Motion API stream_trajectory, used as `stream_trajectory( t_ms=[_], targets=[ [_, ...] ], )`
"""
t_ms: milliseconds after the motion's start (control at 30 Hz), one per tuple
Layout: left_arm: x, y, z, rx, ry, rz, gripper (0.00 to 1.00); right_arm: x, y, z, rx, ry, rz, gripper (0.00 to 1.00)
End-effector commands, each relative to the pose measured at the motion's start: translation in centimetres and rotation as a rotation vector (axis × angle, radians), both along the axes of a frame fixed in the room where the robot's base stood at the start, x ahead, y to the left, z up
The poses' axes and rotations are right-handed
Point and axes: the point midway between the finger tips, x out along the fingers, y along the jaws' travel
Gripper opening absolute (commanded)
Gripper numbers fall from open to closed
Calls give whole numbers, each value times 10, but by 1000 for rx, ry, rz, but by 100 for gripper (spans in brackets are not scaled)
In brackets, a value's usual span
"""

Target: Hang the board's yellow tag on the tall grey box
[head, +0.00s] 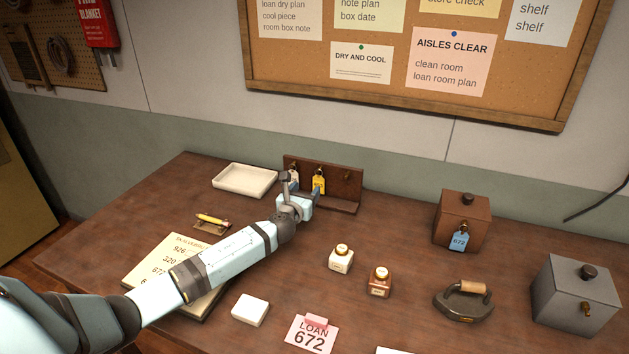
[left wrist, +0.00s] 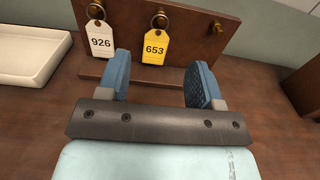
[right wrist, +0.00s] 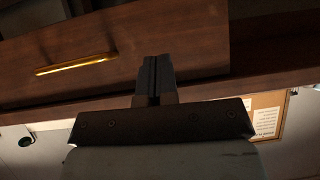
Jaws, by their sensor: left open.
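The yellow tag (head: 319,185) hangs by a ring from the middle hook of the small brown board (head: 345,180); in the left wrist view this tag (left wrist: 154,50) reads 653. My left gripper (head: 303,186) is open just in front of the board. In the left wrist view its fingertips (left wrist: 163,78) stand apart, with the yellow tag beyond the gap, nearer the left finger. The grey box (head: 568,305) stands at the right of the table, with a dark knob on top and a brass hook in front. My right gripper (right wrist: 157,80) is shut and empty.
A white tag (left wrist: 101,40) reading 926 hangs left of the yellow one. A brown box (head: 462,215) bears a blue 672 tag (head: 459,241). Two bottles (head: 341,259) (head: 380,282) and a dark iron (head: 463,302) stand between. A white tray (head: 245,192) lies left of the board.

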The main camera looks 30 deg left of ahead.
Motion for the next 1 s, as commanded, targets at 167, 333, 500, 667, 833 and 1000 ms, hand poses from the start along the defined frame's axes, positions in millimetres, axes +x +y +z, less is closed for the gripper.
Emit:
stream_trajectory(
  t_ms=[167,333,500,667,833,1000],
  targets=[
    [37,8,0,-2,-1,2,60,2,-2,-2,1,-3,-4,0],
    [66,15,-1,-3,-2,1,60,3,-2,-7,4,0,-9,0],
    [85,20,-2,-2,0,1,60,4,-2,-11,8,6,-12,0],
    [93,22,-1,-1,1,-1,60,3,-1,-12,8,12,-13,0],
    [93,22,0,-1,1,-1,60,4,-1,-11,9,11,-13,0],
    [93,22,0,-1,1,-1,44,4,0,-11,11,10,-12,0]
  ],
)
